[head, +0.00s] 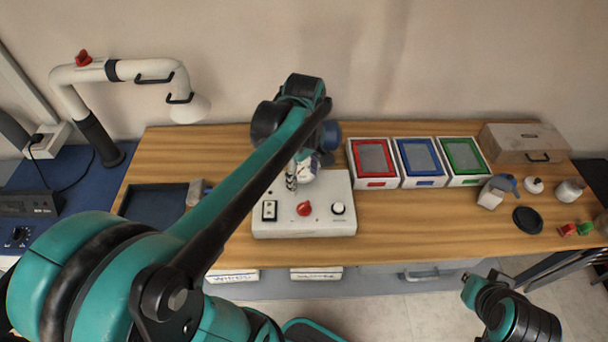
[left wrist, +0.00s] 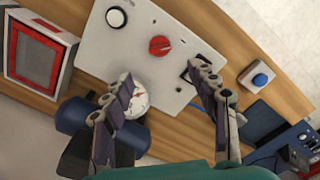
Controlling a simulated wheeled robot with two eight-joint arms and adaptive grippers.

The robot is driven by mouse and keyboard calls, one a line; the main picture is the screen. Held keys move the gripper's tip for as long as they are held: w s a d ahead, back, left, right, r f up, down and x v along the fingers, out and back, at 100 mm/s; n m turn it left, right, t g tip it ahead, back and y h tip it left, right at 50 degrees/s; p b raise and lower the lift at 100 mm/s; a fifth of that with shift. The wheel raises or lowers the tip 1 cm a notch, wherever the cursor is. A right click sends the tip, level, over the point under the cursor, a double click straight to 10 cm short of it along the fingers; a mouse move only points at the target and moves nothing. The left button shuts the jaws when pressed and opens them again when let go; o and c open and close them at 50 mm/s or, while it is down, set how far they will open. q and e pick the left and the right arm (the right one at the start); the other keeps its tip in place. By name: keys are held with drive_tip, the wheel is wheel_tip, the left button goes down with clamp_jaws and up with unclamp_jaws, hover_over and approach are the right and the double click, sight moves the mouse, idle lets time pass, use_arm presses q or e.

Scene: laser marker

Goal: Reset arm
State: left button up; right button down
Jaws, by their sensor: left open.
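My left arm reaches over the table to the white control box (head: 340,220) of the marker. My left gripper (head: 300,174) is just above the back part of this box, partly hidden behind my arm. In the left wrist view the left gripper (left wrist: 162,82) has its two fingers spread with nothing between them. The box shows a red knob (head: 304,208), a white round knob (head: 338,208) and a black switch panel (head: 269,211). A dial (left wrist: 136,98) and a blue cylinder (left wrist: 75,116) are near one finger. My right gripper is not shown, only part of the right arm.
Red (head: 373,162), blue (head: 419,161) and green (head: 463,160) framed trays stand right of the box. A wooden case (head: 520,143), a black disc (head: 528,220) and small items are farther right. A dark tray (head: 153,203) lies left. A white fume arm (head: 132,72) rises at back left.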

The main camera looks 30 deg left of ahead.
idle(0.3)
use_arm(q)
drive_tip(key=s+d+f+m+t+b, duration=0.3)
drive_tip(key=d+m+t, duration=0.4)
drive_tip(key=m, duration=0.8)
drive_tip(key=s+f, duration=0.1)
drive_tip(key=s, duration=0.1)
drive_tip(key=shift+s+f, duration=0.15)
drive_tip(key=shift+s, duration=0.25)
drive_tip(key=shift+d, duration=0.1)
